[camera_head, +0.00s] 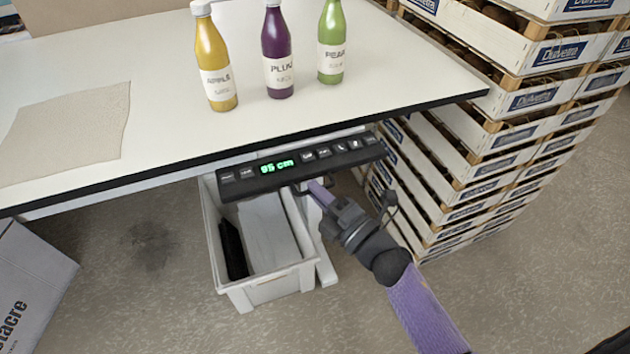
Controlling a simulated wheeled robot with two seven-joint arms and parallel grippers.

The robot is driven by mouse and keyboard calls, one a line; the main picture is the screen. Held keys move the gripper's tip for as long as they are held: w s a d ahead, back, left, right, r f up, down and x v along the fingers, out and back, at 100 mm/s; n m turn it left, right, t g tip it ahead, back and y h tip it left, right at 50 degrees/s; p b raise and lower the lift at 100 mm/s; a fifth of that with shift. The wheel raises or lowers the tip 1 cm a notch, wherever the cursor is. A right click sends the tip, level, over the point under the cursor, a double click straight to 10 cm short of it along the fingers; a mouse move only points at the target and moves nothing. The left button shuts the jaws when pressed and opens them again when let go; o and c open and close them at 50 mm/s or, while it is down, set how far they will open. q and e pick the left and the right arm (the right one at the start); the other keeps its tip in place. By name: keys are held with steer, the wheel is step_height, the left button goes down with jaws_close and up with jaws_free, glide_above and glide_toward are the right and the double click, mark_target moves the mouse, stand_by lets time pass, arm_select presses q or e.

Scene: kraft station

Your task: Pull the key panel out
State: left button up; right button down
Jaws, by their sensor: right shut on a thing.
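The key panel (302,164) is a black bar with several buttons and a green display reading "95 cm". It sits under the front edge of the white table (160,72) and sticks out in front of that edge. My right gripper (309,188) comes up from the lower right and meets the panel's lower front edge near its middle. It is shut on the panel; the exact contact of the fingertips is partly hidden. My left gripper is not in view.
Yellow (212,58), purple (277,50) and green (331,42) bottles stand on the table beside a beige cloth (68,125). A white bin (262,288) stands on the floor below the panel. Stacked wooden crates (500,120) stand close on the right. A box (32,285) is at lower left.

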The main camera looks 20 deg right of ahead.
steer(key=c, duration=0.7)
jaws_free()
steer(key=shift+w, duration=0.1)
steer(key=v, duration=1)
